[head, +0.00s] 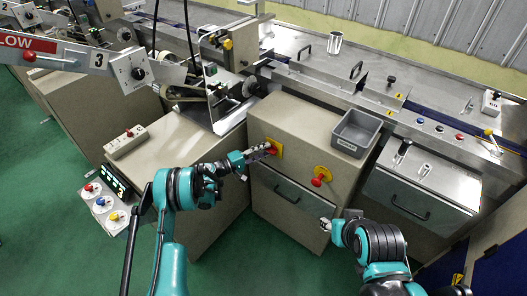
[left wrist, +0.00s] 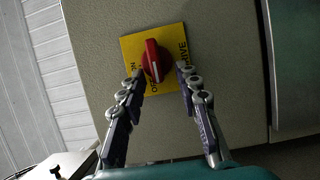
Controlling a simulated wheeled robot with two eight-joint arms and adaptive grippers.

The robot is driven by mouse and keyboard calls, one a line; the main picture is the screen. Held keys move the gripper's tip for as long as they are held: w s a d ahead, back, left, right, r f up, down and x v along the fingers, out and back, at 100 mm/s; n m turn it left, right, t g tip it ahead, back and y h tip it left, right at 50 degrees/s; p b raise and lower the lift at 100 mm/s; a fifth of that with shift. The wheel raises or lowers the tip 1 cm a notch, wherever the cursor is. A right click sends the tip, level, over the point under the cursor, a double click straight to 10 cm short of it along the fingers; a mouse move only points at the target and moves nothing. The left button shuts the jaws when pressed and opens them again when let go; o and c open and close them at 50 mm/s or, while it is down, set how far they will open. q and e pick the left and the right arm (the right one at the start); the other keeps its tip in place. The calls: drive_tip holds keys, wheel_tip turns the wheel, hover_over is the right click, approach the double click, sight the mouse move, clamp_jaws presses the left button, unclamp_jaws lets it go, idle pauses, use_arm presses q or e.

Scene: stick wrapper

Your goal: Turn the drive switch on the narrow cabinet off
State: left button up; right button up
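The drive switch is a red knob (left wrist: 152,62) on a yellow plate (left wrist: 131,47) marked DRIVE, with ON and OFF lettering on one side. Its grip stands roughly upright in the left wrist view, with a pale mark on it. In the head view the yellow plate (head: 276,146) is on the front of the beige narrow cabinet (head: 300,122). My left gripper (head: 264,152) is at the switch; in the left wrist view its open fingers (left wrist: 161,72) lie on either side of the knob's lower part. Contact is unclear. My right gripper (head: 327,223) is near the cabinet's lower right front.
A red mushroom button (head: 318,181) on a yellow base sits right of the switch, above a metal drawer front (head: 292,190). A grey bin (head: 356,132) stands on the cabinet top. A control box (head: 105,197) with knobs is at left. Green floor (head: 50,150) is open there.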

use_arm(q)
drive_tip(key=v, duration=0.7)
drive_tip(key=shift+s+a, duration=0.2)
idle(0.4)
